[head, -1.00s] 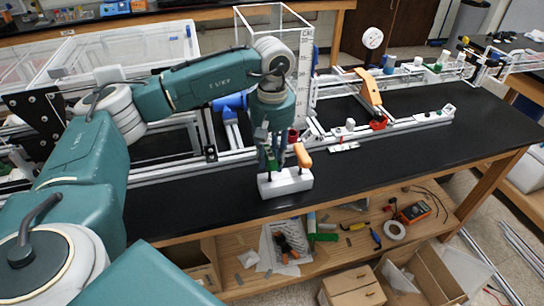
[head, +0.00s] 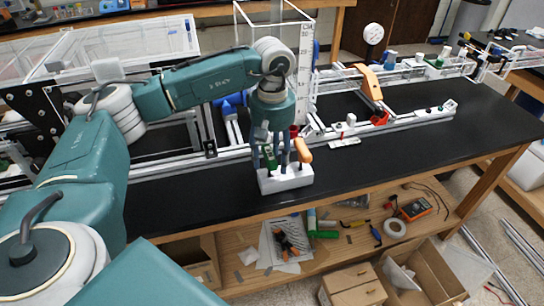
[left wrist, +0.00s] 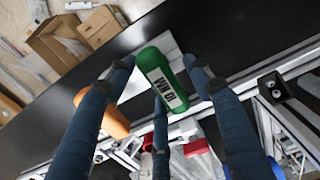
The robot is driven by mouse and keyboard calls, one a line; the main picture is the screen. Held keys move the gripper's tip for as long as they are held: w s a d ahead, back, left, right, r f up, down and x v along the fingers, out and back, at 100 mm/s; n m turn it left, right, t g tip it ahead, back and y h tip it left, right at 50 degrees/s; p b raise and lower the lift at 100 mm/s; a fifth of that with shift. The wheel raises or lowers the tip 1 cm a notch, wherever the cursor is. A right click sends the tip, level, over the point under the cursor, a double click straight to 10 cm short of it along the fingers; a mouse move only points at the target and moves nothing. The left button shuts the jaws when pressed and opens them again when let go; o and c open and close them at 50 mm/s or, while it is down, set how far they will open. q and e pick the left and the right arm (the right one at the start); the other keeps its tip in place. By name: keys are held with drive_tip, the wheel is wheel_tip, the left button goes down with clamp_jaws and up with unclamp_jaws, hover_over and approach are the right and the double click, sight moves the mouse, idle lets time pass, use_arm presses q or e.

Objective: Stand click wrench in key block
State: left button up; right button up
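The white key block (head: 287,180) stands on the black bench near its front edge. The click wrench, with a green handle (head: 269,157), stands at the left part of the block; its lower end is hidden. In the left wrist view the green handle (left wrist: 163,80) with a printed label lies between my fingers. My left gripper (head: 270,158) is directly above the block, its fingers spread around the handle and open. An orange-handled tool (head: 303,151) stands in the block to the right, close beside a finger. My right gripper is not in view.
An aluminium rail (head: 400,120) and a clear upright box with a scale (head: 306,75) stand behind the block. An orange part (head: 369,82) is farther right. A lower shelf holds a multimeter (head: 415,209) and loose tools.

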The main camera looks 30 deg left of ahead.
use_arm(q)
wheel_tip(320, 180, up, 12)
idle(0.6)
